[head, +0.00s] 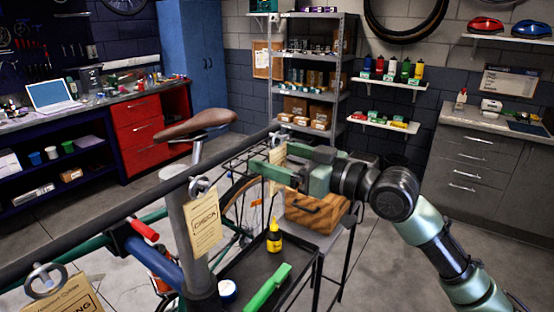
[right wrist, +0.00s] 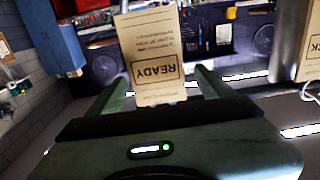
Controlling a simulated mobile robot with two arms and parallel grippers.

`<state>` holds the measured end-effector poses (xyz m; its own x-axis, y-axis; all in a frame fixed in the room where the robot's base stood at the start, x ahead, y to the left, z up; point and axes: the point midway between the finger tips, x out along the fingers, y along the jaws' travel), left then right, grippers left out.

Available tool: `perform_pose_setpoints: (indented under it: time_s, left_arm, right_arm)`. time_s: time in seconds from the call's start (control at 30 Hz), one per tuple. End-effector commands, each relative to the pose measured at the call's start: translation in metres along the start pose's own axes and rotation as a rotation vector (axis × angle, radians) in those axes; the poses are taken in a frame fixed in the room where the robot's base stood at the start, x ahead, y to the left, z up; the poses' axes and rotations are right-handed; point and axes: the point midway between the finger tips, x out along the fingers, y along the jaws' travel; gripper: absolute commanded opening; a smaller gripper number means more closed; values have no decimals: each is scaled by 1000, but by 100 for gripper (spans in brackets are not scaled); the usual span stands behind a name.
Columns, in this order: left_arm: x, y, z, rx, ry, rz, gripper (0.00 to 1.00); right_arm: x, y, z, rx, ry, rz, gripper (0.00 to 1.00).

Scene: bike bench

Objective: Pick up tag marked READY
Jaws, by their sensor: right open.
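The tan tag marked READY (right wrist: 155,60) shows upside down in the right wrist view, between the two fingers of my right gripper (right wrist: 160,82). In the head view the tag (head: 277,158) hangs at the dark rail, partly hidden by the green fingers of my right gripper (head: 264,168). The gripper is open, with a finger to either side of the tag. I cannot tell whether either finger touches it. My left gripper is not in view.
A tag marked CHECK (head: 203,226) hangs from a ring on the rail (head: 150,197), left of my right gripper. Another tag (head: 75,297) hangs at the lower left. Below are a black tray (head: 245,270) with a yellow bottle (head: 274,240) and a wooden crate (head: 318,212).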

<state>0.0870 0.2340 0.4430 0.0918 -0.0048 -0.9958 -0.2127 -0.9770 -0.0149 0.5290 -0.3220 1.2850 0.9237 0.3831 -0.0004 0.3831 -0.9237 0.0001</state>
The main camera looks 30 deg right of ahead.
Motion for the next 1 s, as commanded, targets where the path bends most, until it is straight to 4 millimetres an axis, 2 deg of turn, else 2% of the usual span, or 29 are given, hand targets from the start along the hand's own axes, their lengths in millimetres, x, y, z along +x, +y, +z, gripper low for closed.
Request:
perform_pose_setpoints:
  time_s: [0.03,0.2,0.47,0.57,0.7,0.73,1.0]
  left_arm:
    - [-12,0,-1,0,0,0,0]
    - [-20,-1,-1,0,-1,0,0]
    - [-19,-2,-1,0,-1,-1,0]
    - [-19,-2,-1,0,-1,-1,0]
    - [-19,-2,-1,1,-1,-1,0]
    - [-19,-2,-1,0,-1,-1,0]
    - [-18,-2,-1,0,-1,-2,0]
  right_arm:
    - [8,1,-8,2,3,-1,82]
    - [27,2,-4,3,2,0,82]
    - [30,2,-1,0,1,1,82]
    - [30,2,-1,0,1,1,60]
    - [30,1,-1,0,1,0,21]
    - [30,2,-1,0,1,0,18]
    - [30,2,-2,-1,1,0,18]
